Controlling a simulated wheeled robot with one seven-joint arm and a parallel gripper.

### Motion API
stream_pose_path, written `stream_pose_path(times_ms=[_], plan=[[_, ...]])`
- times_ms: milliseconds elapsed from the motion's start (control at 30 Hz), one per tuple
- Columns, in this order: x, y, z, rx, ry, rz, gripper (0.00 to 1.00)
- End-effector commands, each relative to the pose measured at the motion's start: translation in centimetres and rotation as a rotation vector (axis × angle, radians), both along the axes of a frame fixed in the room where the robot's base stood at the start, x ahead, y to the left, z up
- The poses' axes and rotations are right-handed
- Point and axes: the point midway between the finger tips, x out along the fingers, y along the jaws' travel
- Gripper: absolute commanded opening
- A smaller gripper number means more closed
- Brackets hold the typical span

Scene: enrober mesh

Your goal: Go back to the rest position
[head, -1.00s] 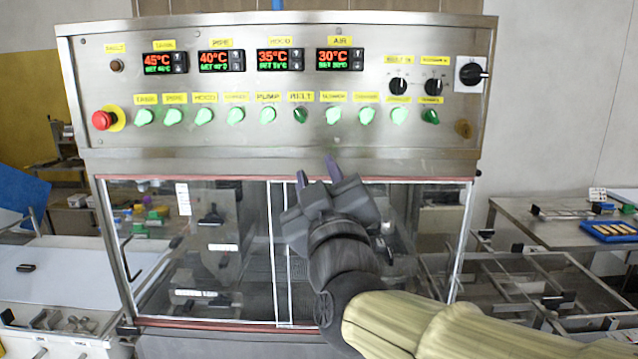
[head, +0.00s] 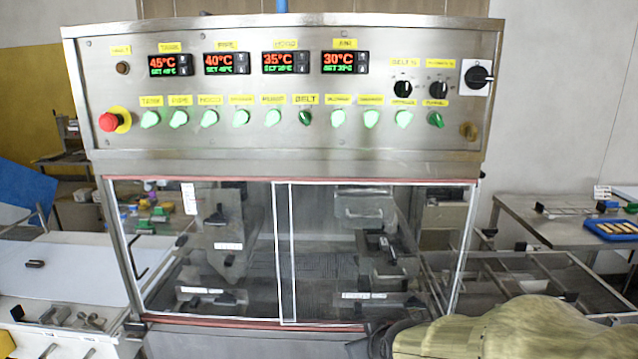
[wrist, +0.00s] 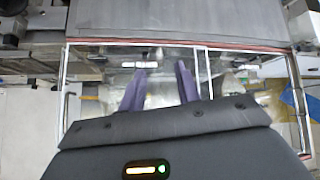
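My gripper (wrist: 160,72) shows in the wrist view with its two purple fingers apart and nothing between them. In the head view the gripper itself is out of frame; only part of my arm shows at the bottom right. The enrober machine stands ahead, with its steel control panel (head: 285,88) above a glazed front (head: 250,250). In the wrist view the white-framed glass (wrist: 228,62) lies beyond the fingertips, apart from them as far as I can tell.
The panel carries a red emergency button (head: 109,121), green knobs, lit temperature displays and a black rotary switch (head: 479,75). A white-topped table (head: 80,270) stands at left. At right are a steel frame and a table with a blue tray (head: 612,229).

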Motion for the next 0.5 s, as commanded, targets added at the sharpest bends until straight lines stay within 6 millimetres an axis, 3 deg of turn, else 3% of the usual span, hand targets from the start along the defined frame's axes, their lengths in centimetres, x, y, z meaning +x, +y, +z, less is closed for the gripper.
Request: stream_pose_path(times_ms=[100, 200, 300, 500], plan=[[-4.2, -3.2, -4.7, 0.025, 0.261, -0.137, 0.33], [-7.5, -4.9, -7.1, 0.033, 0.425, -0.234, 0.33], [-9.3, -5.9, -8.1, 0.037, 0.508, -0.29, 0.33], [-9.7, -6.0, -8.3, 0.039, 0.526, -0.301, 0.33]])
